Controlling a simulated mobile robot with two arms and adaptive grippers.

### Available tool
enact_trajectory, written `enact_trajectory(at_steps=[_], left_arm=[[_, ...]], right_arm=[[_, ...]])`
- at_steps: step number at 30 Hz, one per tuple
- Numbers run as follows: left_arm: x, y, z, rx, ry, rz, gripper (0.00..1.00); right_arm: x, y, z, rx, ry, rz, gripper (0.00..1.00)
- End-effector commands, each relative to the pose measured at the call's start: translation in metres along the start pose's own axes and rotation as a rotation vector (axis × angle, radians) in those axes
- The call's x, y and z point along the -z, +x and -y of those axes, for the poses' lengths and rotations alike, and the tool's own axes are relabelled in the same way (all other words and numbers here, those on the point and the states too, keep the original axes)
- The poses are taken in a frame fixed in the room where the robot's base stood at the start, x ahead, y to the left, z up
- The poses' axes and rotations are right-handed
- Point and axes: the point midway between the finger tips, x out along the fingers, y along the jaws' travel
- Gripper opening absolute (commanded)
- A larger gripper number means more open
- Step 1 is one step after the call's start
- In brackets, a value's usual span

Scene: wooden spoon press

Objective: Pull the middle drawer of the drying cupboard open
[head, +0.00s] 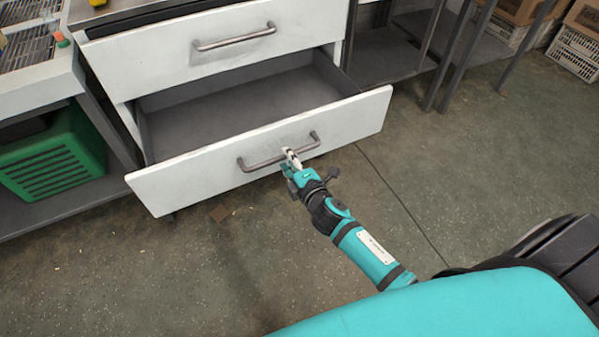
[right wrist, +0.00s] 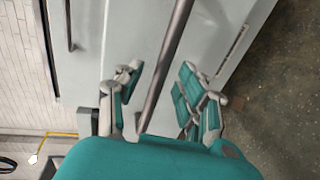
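The drying cupboard (head: 190,72) has a white-fronted drawer (head: 205,172) pulled well out, below a closed white drawer (head: 160,60). The inside of the open drawer is grey and looks empty. Its grey bar handle (head: 256,165) runs across the front. My right gripper (head: 289,157) is at the middle of this handle. In the right wrist view the handle (right wrist: 174,40) passes between the two fingers of the gripper (right wrist: 160,75), which stand apart with gaps at both sides. My left gripper is not in view.
A green crate (head: 52,160) sits on a low shelf at the left. A metal-legged table (head: 395,55) stands at the right. Crates (head: 575,52) are at the far right. The speckled floor in front of the drawer is mostly clear.

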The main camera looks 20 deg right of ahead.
Motion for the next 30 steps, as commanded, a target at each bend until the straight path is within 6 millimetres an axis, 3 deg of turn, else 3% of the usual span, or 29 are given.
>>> enact_trajectory(at_steps=[6,12,18,30], left_arm=[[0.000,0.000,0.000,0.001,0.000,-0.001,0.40],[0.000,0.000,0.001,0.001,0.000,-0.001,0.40],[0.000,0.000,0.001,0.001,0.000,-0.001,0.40],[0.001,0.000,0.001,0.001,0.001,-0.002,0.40]], right_arm=[[0.000,-0.050,0.002,0.002,0.001,-0.001,0.38],[0.000,-0.080,0.001,0.001,0.001,0.000,0.38],[0.000,-0.090,0.000,0.000,0.000,0.001,0.38],[0.000,-0.090,0.000,-0.001,0.001,0.001,0.38]])
